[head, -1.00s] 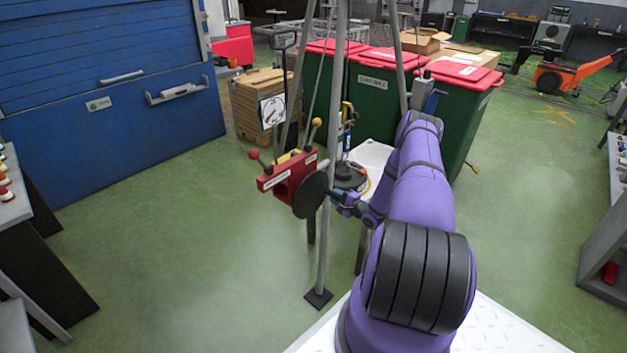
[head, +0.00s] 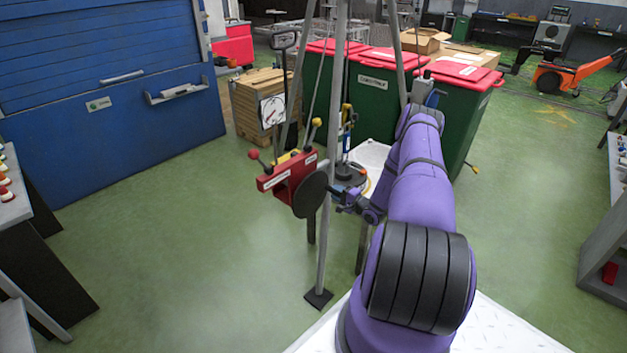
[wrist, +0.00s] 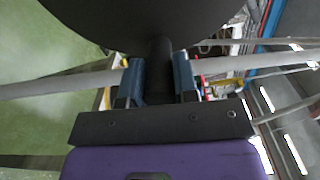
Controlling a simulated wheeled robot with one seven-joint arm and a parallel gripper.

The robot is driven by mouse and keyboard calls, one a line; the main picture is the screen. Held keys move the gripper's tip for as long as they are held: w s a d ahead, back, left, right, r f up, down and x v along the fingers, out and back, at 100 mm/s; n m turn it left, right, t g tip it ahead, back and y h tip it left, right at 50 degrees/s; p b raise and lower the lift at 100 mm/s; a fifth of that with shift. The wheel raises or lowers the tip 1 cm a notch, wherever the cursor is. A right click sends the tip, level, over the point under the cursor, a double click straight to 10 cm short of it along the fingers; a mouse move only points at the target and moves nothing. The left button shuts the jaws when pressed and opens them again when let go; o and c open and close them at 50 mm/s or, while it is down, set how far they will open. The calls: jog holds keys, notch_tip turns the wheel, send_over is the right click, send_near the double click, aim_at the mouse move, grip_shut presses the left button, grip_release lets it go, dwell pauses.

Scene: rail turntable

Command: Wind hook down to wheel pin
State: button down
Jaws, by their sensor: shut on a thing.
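A red winch box (head: 287,178) with a dark round disc (head: 310,194) is mounted on the tripod (head: 325,235). My gripper (head: 338,193) is at the disc's right side. In the wrist view my gripper (wrist: 160,82) has its blue fingers shut around a dark shaft (wrist: 160,58), below the dark disc (wrist: 150,15). A small yellow hook block (head: 347,114) hangs between the tripod legs. Whether hook and pin touch is too small to tell.
Levers with red and yellow knobs stick up from the winch. A white dial (head: 272,112) stands behind it. Green bins (head: 372,105) with red lids stand behind the tripod. A blue shutter (head: 105,90) is at left. The green floor at left is clear.

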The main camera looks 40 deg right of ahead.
jog(key=shift+r, duration=0.1)
jog(key=c, duration=0.7)
grip_release()
jog(key=shift+s, duration=0.1)
jog(key=shift+s+d, duration=0.15)
jog(key=shift+s, duration=1.8)
jog(key=shift+s+d, duration=0.15)
jog(key=shift+s, duration=1.8)
